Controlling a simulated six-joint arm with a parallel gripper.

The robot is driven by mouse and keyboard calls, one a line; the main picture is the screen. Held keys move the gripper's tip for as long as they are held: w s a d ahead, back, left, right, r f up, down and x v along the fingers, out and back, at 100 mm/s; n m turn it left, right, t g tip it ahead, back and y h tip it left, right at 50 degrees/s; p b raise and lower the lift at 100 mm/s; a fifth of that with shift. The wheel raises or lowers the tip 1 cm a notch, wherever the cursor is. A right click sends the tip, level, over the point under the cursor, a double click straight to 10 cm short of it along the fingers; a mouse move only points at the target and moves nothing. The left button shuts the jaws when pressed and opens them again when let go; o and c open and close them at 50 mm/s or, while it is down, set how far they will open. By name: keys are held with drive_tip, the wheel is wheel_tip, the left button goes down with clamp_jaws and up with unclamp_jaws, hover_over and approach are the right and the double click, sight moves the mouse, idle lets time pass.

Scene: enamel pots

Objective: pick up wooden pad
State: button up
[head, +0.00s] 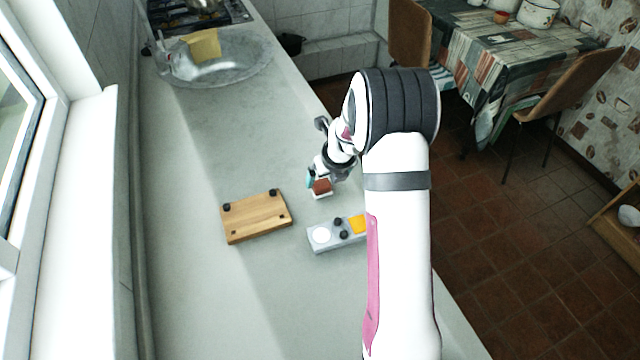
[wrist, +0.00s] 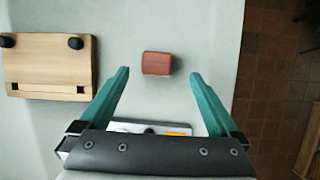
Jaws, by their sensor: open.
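A small reddish-brown block (head: 322,187), seemingly the wooden pad, lies on the grey counter with a pale edge under it. In the wrist view the block (wrist: 157,63) lies just beyond the fingertips, roughly centred between the two teal fingers. My gripper (wrist: 160,73) is open and empty, pointing down over the counter near it. In the head view my gripper (head: 316,181) is at the block, partly hidden by my arm; I cannot tell its exact height. A larger wooden board (head: 256,216) with black corner pegs lies to the left; it also shows in the wrist view (wrist: 48,65).
A grey holder (head: 325,246) with a white disc, black knobs and a yellow square stands nearby, partly behind my arm; my gripper mostly hides it in the wrist view. A sink (head: 225,68) is at the far end. The counter's right edge (head: 462,318) drops to the floor.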

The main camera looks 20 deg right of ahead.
sight(322, 183)
drive_tip(key=x, duration=0.5)
drive_tip(key=shift+w+a+f, duration=0.25)
drive_tip(key=shift+w, duration=0.05)
drive_tip(key=c, duration=1.4)
drive_tip(key=shift+r, duration=0.65)
drive_tip(key=shift+c, duration=0.2)
wheel_tip(322, 183, up, 3)
drive_tip(key=s+d+r, duration=0.7)
drive_tip(key=s+d, duration=0.1)
drive_tip(key=shift+s, duration=0.25)
drive_tip(key=o, duration=0.7)
drive_tip(key=shift+d+f, duration=0.1)
drive_tip(key=c, duration=0.5)
